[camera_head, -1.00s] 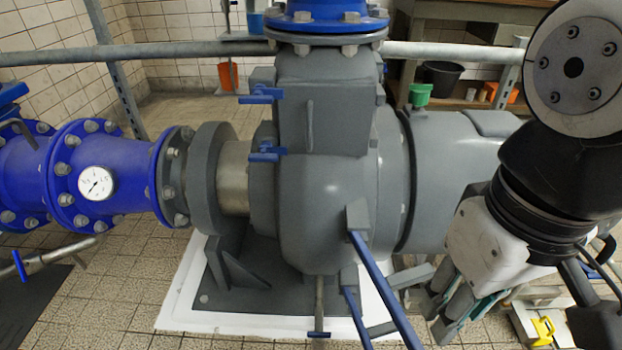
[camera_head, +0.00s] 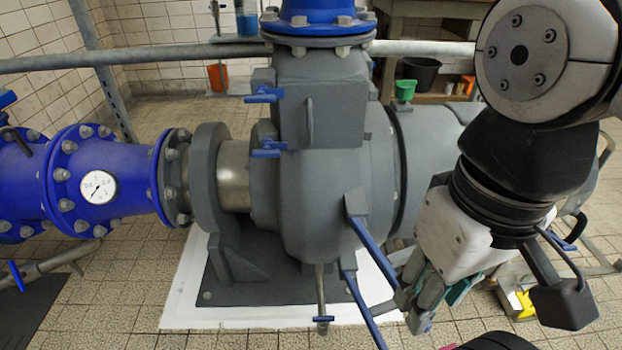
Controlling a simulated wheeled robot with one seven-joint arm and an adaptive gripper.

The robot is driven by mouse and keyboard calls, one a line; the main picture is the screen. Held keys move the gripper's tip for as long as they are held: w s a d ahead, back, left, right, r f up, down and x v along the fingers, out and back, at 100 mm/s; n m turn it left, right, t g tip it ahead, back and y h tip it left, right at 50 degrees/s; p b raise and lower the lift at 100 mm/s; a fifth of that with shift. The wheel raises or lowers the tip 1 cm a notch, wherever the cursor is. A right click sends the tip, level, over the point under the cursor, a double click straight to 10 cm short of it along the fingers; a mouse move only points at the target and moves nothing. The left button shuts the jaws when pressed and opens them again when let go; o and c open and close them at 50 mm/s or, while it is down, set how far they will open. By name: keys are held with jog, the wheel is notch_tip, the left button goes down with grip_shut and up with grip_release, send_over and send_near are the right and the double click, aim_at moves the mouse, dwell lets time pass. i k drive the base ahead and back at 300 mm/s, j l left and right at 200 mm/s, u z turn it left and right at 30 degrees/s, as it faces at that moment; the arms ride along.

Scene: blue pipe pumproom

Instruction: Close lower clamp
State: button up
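Two short blue clamp handles sit on the left of the grey pump's block, an upper one (camera_head: 263,94) and a lower one (camera_head: 268,149). Two long blue levers also rise from the pump's right side, a higher one (camera_head: 375,247) and a lower one (camera_head: 364,312). Both slant down to the right. I cannot tell which pair holds the lower clamp. My gripper (camera_head: 412,308) points down and left, just right of the long levers and apart from the short handles. Its fingers overlap in this view, so their opening is unclear. I see nothing held.
The grey pump (camera_head: 320,195) stands on a white-edged base, with a blue flanged pipe and gauge (camera_head: 98,187) at left. A grey rail (camera_head: 180,56) crosses behind. Tiled floor shows at the lower left.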

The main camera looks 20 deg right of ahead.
aim_at(368, 314)
jog(key=l+u, duration=0.1)
jog(key=u, duration=0.4)
jog(key=l+u, duration=0.1)
jog(key=u, duration=0.4)
jog(key=l+u, duration=0.1)
jog(key=u, duration=0.35)
jog(key=l+u, duration=0.1)
jog(key=u, duration=0.4)
jog(key=l+u, duration=0.1)
jog(key=u, duration=0.9)
jog(key=k+l+u, duration=0.1)
jog(key=u, duration=0.3)
jog(key=k+z, duration=0.4)
jog(key=k+j+z, duration=0.15)
jog(key=k+z, duration=0.5)
jog(key=z, duration=0.25)
jog(key=k+z, duration=1.35)
jog(key=i+l, duration=0.15)
